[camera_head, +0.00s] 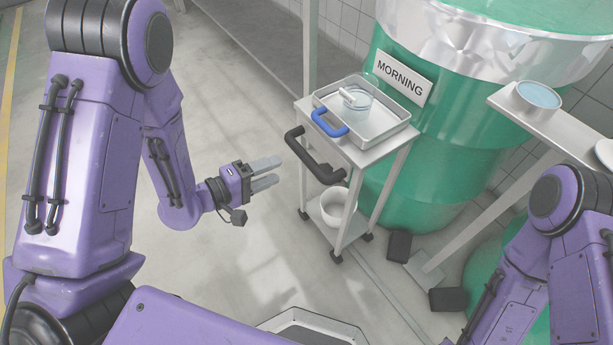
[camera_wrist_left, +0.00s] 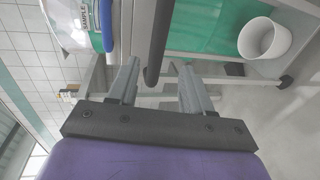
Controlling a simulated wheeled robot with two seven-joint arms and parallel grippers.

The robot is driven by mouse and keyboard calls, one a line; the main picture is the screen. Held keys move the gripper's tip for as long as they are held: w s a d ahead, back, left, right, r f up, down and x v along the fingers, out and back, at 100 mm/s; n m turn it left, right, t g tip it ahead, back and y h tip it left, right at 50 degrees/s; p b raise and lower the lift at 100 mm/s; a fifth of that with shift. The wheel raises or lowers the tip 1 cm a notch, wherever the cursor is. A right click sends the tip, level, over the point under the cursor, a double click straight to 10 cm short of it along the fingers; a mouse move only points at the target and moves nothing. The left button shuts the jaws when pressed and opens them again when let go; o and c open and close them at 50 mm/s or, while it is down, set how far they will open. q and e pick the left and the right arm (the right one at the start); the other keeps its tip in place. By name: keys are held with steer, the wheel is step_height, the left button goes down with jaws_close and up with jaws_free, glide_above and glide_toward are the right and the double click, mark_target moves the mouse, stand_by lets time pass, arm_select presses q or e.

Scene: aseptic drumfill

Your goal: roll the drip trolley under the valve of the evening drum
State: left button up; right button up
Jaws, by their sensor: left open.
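The drip trolley (camera_head: 376,156) is a pale wheeled cart with a black push handle (camera_head: 313,157). It stands beside the green drum labelled MORNING (camera_head: 432,150). A metal tray (camera_head: 385,130) with a blue handle and a clear dish is on its top. A white bucket (camera_head: 333,207) is on its lower shelf. My left gripper (camera_head: 279,171) is open and empty, just left of the push handle and apart from it. In the left wrist view the black handle bar (camera_wrist_left: 159,45) lines up between the open fingers. No evening label or valve shows. My right gripper is out of view.
Another green drum surface (camera_head: 485,285) shows at the lower right, partly hidden by my right arm. A pale stand (camera_head: 545,130) holding a cup of blue liquid is at the right. Black blocks (camera_head: 448,300) lie on the floor near it. Floor left of the trolley is clear.

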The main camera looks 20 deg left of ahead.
mark_target(302, 160)
arm_select(q)
steer(key=x, duration=1)
steer(key=shift+w+d+r+b, duration=0.15)
steer(key=shift+d+b, duration=0.15)
steer(key=shift+b, duration=0.1)
jaws_close()
